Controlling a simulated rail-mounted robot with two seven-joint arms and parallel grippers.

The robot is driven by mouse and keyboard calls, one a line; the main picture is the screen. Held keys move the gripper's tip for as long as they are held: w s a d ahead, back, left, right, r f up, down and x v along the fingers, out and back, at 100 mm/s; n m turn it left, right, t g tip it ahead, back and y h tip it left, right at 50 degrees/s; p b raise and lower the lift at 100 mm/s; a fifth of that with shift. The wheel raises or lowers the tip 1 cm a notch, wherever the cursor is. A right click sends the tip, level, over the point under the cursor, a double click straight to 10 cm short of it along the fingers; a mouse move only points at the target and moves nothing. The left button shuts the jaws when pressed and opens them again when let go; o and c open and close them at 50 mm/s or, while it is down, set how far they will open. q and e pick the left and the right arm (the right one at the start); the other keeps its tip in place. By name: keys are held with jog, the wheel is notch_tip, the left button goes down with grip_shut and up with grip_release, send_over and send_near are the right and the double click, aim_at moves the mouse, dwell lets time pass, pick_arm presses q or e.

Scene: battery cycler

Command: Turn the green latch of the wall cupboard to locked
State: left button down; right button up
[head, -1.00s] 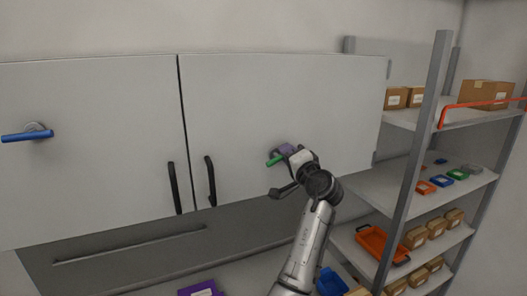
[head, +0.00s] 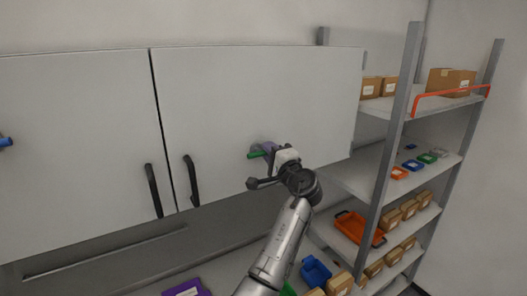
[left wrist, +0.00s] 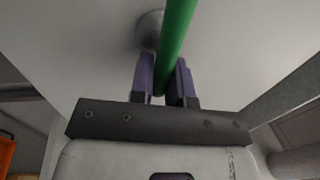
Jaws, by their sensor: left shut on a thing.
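The wall cupboard (head: 250,90) has two pale doors. The green latch (head: 254,155) is on the right door, near its lower middle. In the head view its visible end points left, roughly level, and the rest is hidden behind my gripper. My left gripper (head: 267,148) is at the latch, shut on its bar. In the left wrist view the green bar of the latch (left wrist: 176,40) runs between the two purple fingers of my left gripper (left wrist: 163,82), with its round mount on the door beside it. My right gripper is not in view.
A blue latch (head: 5,142) is on the left door at the picture's edge. Black handles (head: 153,190) flank the door seam. A grey shelf rack (head: 395,130) with boxes and bins stands on the right. A purple bin (head: 187,288) is below.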

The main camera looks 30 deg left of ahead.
pick_arm(q)
jog(key=shift+f, duration=0.1)
jog(key=c, duration=1.1)
grip_release()
jog(key=b+v, duration=0.5)
jog(key=v, duration=0.8)
jog(key=shift+d+b, duration=0.35)
jog(key=shift+b, duration=0.05)
jog(key=shift+s+f, duration=0.1)
jog(key=shift+s, duration=0.05)
